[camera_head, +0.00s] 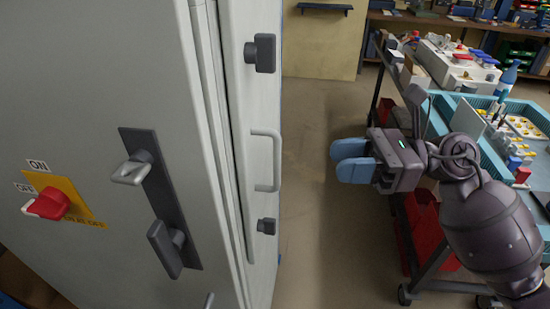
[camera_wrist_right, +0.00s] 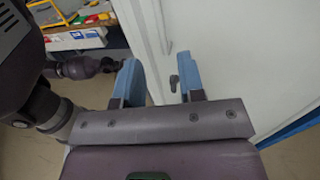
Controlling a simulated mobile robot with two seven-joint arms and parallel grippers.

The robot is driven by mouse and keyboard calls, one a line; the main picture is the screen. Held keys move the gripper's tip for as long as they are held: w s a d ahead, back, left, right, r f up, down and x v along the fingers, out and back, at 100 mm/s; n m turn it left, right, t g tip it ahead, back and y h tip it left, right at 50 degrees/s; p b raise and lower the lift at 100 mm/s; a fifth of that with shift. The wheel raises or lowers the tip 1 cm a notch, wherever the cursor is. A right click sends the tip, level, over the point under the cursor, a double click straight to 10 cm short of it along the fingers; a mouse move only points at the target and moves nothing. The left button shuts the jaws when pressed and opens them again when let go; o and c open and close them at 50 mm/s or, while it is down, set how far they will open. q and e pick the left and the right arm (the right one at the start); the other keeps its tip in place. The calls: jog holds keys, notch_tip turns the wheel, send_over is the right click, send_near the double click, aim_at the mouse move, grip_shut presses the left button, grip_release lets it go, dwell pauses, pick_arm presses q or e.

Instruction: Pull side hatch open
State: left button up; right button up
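The side hatch (camera_head: 238,90) is a pale grey panel on the narrow side of a tall cabinet, and it looks closed. A light, upright bar handle (camera_head: 275,160) is fixed on it, with a dark knob latch (camera_head: 262,53) above and another dark knob latch (camera_head: 266,226) below. My right gripper (camera_head: 352,160) is to the right of the handle, apart from it, with its blue fingers pointing at the cabinet. In the right wrist view the fingers (camera_wrist_right: 160,80) are spread with nothing between them; the pale panel lies beyond. My left gripper is not in view.
The cabinet front (camera_head: 90,90) carries a dark latch plate (camera_head: 160,198) and a red switch (camera_head: 48,203) on a yellow plate. A cart (camera_head: 440,283) with blue trays and red bins stands right, close to my right arm. Floor (camera_head: 310,230) is clear between.

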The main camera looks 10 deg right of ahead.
aim_at(276, 184)
jog(key=a, duration=0.3)
jog(key=w+a+p, duration=0.1)
jog(key=a, duration=0.3)
jog(key=w+a, duration=0.1)
jog(key=a, duration=0.2)
jog(key=shift+w+a+p, duration=0.1)
jog(key=shift+a+p, duration=0.1)
jog(key=shift+p, duration=0.15)
jog(key=shift+c, duration=0.4)
grip_shut()
